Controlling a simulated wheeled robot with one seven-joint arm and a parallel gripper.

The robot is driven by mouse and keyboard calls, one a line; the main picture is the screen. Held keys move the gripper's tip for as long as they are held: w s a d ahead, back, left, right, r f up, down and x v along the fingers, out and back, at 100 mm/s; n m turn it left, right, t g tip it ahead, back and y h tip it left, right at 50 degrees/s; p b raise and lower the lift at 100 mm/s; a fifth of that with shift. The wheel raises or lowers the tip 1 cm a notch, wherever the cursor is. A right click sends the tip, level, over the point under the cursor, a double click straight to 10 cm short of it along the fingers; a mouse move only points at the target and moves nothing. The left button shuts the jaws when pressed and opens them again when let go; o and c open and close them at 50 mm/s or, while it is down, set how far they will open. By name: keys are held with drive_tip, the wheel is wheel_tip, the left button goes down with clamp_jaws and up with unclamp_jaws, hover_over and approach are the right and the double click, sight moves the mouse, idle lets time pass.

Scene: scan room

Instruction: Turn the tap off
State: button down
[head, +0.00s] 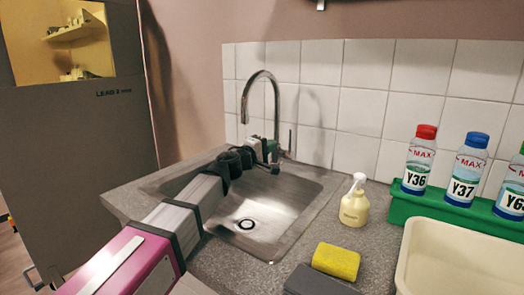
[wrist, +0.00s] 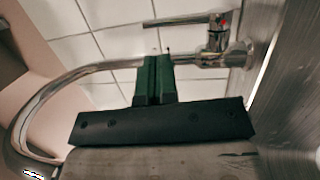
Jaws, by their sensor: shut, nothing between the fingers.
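The chrome tap (head: 262,76) stands at the back edge of the sink, with a tall curved spout. In the wrist view its spout (wrist: 62,82) curves along the left, and its body (wrist: 217,42) carries a red and blue mark. The thin lever (wrist: 180,21) juts from the body across the top of that view. My gripper (head: 273,158) is at the tap's base, its green fingers shut and empty. In the wrist view the fingertips (wrist: 154,58) overlap the tap's pipe, just below the lever in the picture; I cannot tell whether they touch. I cannot make out a water stream.
The steel sink (head: 285,208) lies beneath my arm. A cream soap bottle (head: 354,205), a yellow sponge (head: 336,261) and a dark block (head: 315,281) stand right of it. A green tray (head: 430,206) of labelled bottles and a cream basin (head: 407,262) are farther right. White tiles (head: 368,67) back the counter.

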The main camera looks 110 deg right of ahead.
drive_tip(key=f+x, duration=0.1)
drive_tip(key=x, duration=0.6)
drive_tip(key=shift+s+r, duration=0.2)
drive_tip(key=shift+r, duration=0.35)
drive_tip(key=shift+d, duration=0.1)
